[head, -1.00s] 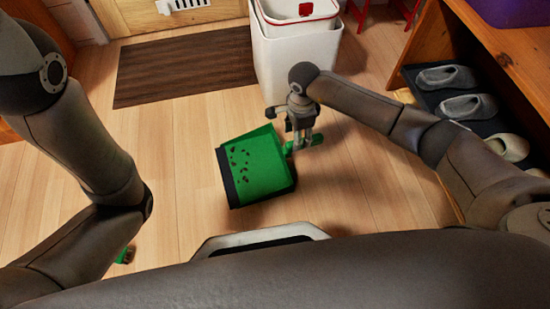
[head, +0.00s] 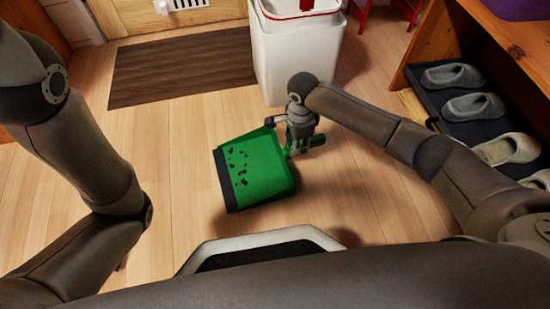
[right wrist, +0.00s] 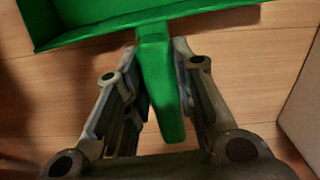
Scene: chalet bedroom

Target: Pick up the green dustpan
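The green dustpan (head: 262,172) lies on the wood floor in the middle of the head view, with dark specks on its pan and a dark front edge at the left. Its handle points right. My right gripper (head: 300,149) is over the handle. In the right wrist view, the green handle (right wrist: 160,85) runs between the two fingers of my right gripper (right wrist: 158,55), which lie close against both its sides. The pan (right wrist: 100,18) is beyond the fingertips. My left gripper is hidden behind my left arm at the lower left.
A white bin (head: 298,60) with a red part stands just beyond my right gripper. A dark mat (head: 185,68) lies before the door. A wooden shelf (head: 440,45) with several shoes on a dark tray is at the right. The floor left of the dustpan is clear.

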